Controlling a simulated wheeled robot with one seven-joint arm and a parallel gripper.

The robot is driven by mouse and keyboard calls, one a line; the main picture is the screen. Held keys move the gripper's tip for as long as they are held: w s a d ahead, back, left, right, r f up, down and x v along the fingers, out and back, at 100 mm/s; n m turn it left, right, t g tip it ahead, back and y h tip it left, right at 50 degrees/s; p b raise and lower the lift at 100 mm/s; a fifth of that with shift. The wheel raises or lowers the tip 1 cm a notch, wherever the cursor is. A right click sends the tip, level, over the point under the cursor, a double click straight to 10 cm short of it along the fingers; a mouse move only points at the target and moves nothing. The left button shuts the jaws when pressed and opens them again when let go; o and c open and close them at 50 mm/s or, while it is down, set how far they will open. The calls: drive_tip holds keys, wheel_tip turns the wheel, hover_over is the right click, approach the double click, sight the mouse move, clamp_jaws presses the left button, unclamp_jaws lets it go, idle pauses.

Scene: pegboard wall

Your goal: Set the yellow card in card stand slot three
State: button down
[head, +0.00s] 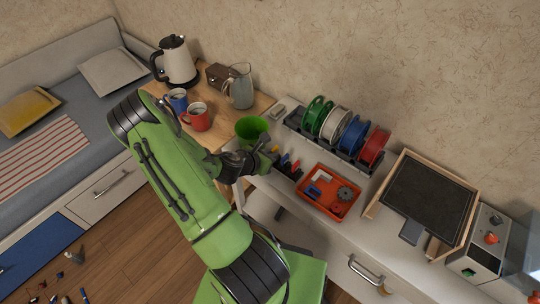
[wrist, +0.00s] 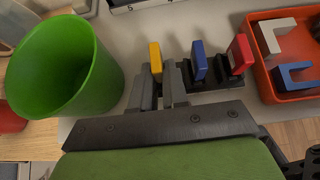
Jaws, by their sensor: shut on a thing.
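The yellow card (wrist: 155,57) stands upright between the two grey fingers of my gripper (wrist: 158,88) in the wrist view. My gripper is shut on it. The dark card stand (wrist: 212,84) is just to the right and holds a blue card (wrist: 199,60) and a red card (wrist: 240,54), both upright. The yellow card is in line with them, at the left end of the row. My fingers hide its lower part, so I cannot tell whether it is seated in a slot. In the head view my gripper (head: 264,160) is beside the stand's left end.
A green bin (wrist: 66,66) stands close on the left of my gripper. An orange tray (head: 329,209) with loose parts lies to the right of the stand. A rack of spools (head: 335,146) is behind. A jug (head: 241,88) and mugs stand on the wooden table.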

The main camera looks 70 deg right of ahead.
drive_tip(key=shift+a+f+y, duration=0.3)
drive_tip(key=shift+a+f, duration=0.2)
drive_tip(key=shift+f, duration=0.25)
drive_tip(key=c, duration=1.1)
unclamp_jaws()
drive_tip(key=shift+c, duration=0.2)
drive_tip(key=shift+o, duration=0.4)
drive_tip(key=shift+a+r, duration=0.1)
drive_tip(key=r+p+v, duration=0.1)
drive_tip(key=p+v, duration=1)
drive_tip(key=v, duration=0.4)
drive_tip(key=shift+r, duration=0.15)
drive_tip(key=shift+w, duration=0.15)
